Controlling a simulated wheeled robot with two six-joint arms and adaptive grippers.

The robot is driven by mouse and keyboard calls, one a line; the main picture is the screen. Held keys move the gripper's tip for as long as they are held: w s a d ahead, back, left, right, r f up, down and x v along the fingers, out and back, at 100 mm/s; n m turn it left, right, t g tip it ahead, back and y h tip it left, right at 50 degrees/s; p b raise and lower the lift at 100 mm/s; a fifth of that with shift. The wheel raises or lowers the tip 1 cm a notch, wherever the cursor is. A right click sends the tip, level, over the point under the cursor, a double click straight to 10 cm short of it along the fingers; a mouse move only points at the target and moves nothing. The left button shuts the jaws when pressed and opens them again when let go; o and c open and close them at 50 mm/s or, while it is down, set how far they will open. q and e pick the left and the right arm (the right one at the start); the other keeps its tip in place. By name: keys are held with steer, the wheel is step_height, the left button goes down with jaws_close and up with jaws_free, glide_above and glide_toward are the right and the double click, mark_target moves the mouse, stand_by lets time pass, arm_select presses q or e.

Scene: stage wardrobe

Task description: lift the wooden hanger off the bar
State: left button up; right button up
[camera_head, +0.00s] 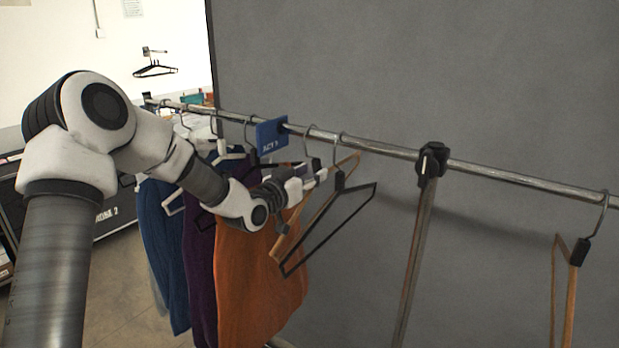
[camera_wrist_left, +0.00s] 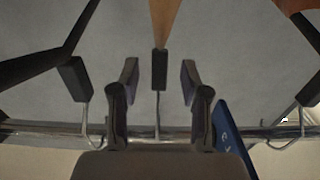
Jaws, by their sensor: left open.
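The wooden hanger (camera_head: 347,166) hangs by its hook from the metal bar (camera_head: 385,150), just behind a black hanger (camera_head: 335,222). Its middle is partly hidden by my left gripper (camera_head: 318,179), which reaches in from the left just below the bar. In the left wrist view the dark neck block of the wooden hanger (camera_wrist_left: 159,68) sits between the two fingers of my left gripper (camera_wrist_left: 160,84). The fingers are open, with a gap on both sides of the neck. The hook runs up to the bar (camera_wrist_left: 40,131). My right gripper is not in view.
The black hanger is close on one side; a blue sign (camera_head: 271,136) and hung garments, including an orange one (camera_head: 262,275), are on the other. A bar clamp with an upright post (camera_head: 430,165) stands to the right. Another wooden hanger (camera_head: 571,290) hangs at far right.

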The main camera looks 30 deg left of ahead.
arm_select(q)
steer(key=shift+s+r, duration=0.15)
steer(key=shift+s, duration=0.05)
steer(key=shift+w, duration=0.1)
jaws_close()
steer(key=shift+r+p, duration=0.9)
steer(key=shift+r, duration=0.75)
